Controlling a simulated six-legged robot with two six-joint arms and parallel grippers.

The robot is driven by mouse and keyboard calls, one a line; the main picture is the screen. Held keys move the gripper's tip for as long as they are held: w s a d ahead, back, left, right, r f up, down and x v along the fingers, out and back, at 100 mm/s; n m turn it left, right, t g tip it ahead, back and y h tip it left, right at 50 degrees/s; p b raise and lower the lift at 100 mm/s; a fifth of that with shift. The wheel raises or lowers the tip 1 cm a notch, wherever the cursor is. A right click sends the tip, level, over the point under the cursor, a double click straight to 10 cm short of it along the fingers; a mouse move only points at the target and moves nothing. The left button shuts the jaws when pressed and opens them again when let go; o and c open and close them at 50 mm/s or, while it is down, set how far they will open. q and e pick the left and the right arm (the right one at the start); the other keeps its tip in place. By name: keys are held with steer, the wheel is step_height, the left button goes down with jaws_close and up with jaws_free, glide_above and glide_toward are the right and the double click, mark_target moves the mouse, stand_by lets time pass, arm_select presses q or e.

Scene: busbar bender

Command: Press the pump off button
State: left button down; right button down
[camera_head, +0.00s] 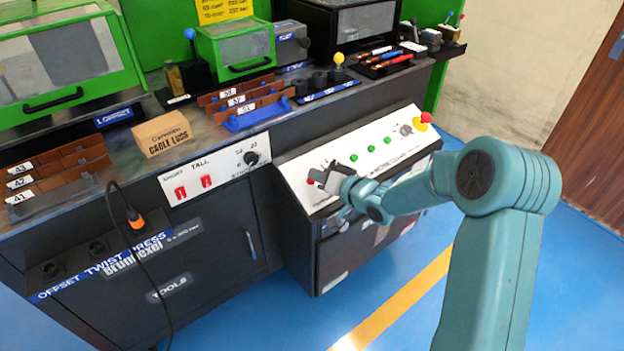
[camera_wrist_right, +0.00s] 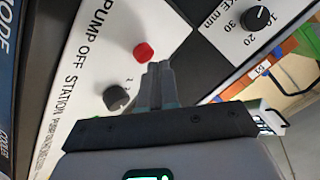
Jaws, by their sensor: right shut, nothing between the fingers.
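In the right wrist view, the red pump off button (camera_wrist_right: 144,52) stands on a white panel (camera_wrist_right: 95,75) with the printed words "PUMP OFF". My right gripper (camera_wrist_right: 159,66) is shut and empty, its fingertips just beside and below the button in the picture; I cannot tell if they touch it. My left gripper is in neither view.
Green buttons (camera_head: 371,148) and a red emergency stop (camera_head: 425,118) are farther right on the panel. To the left, another panel has red switches (camera_head: 206,181) and a black knob (camera_head: 251,158). Blue floor in front is open.

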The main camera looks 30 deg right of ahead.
steer(key=shift+w+f+b, duration=0.2)
steer(key=shift+f+b, duration=0.15)
steer(key=shift+f, duration=0.15)
stand_by(0.5)
steer(key=shift+r, duration=0.1)
steer(key=shift+s+r+p, duration=0.4)
steer(key=shift+r+p, duration=0.3)
steer(key=r+p, duration=0.1)
steer(key=s+r+p, duration=0.1)
steer(key=r, duration=0.1)
steer(key=s+r+p, duration=0.1)
steer(key=p, duration=0.1)
steer(key=shift+s+d+r, duration=0.1)
steer(key=shift+s+r, duration=0.05)
steer(key=shift+r, duration=0.15)
stand_by(0.3)
